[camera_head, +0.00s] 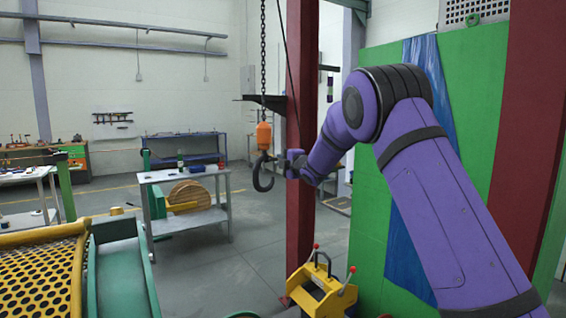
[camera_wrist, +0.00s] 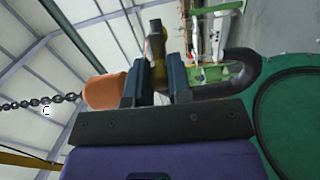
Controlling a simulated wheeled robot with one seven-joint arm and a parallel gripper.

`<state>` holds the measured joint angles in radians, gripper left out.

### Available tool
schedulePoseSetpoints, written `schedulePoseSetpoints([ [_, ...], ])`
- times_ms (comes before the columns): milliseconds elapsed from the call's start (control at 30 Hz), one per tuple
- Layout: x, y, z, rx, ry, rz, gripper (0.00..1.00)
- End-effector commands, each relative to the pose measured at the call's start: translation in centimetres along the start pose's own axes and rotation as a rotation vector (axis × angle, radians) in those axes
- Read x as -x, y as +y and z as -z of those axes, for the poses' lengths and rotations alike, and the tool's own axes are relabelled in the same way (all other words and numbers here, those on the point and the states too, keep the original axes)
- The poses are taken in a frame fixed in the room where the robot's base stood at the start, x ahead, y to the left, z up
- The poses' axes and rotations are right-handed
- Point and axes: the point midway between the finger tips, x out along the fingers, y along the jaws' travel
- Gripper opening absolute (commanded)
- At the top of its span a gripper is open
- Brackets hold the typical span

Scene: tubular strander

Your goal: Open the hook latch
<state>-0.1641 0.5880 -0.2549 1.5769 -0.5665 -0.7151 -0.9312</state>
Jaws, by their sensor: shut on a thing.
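A dark crane hook (camera_head: 263,174) hangs below an orange block (camera_head: 264,136) on a chain. My gripper (camera_head: 281,164) is at the hook's right side, just under the block. In the wrist view the orange block (camera_wrist: 106,90) is left of my fingers and the hook's curved end (camera_wrist: 242,72) is to the right. My gripper (camera_wrist: 154,78) is shut on a narrow dark and yellowish piece (camera_wrist: 156,46), which looks like the hook latch. The fingers hide part of it, and I cannot tell its angle to the hook.
The chain (camera_head: 263,60) runs straight up from the block. A dark red column (camera_head: 301,130) stands close behind my gripper. A yellow fixture (camera_head: 322,290) stands low in front, and a grey work table (camera_head: 186,174) stands to the left. Open floor lies between.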

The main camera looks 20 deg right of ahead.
Motion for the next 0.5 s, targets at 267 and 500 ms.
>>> schedulePoseSetpoints([
  [267, -0.01, -0.05, 0.06, -0.001, 0.001, 0.001, 0.44],
  [500, 0.36, 0.0, 0.01, -0.001, 0.0, 0.0, 0.44],
])
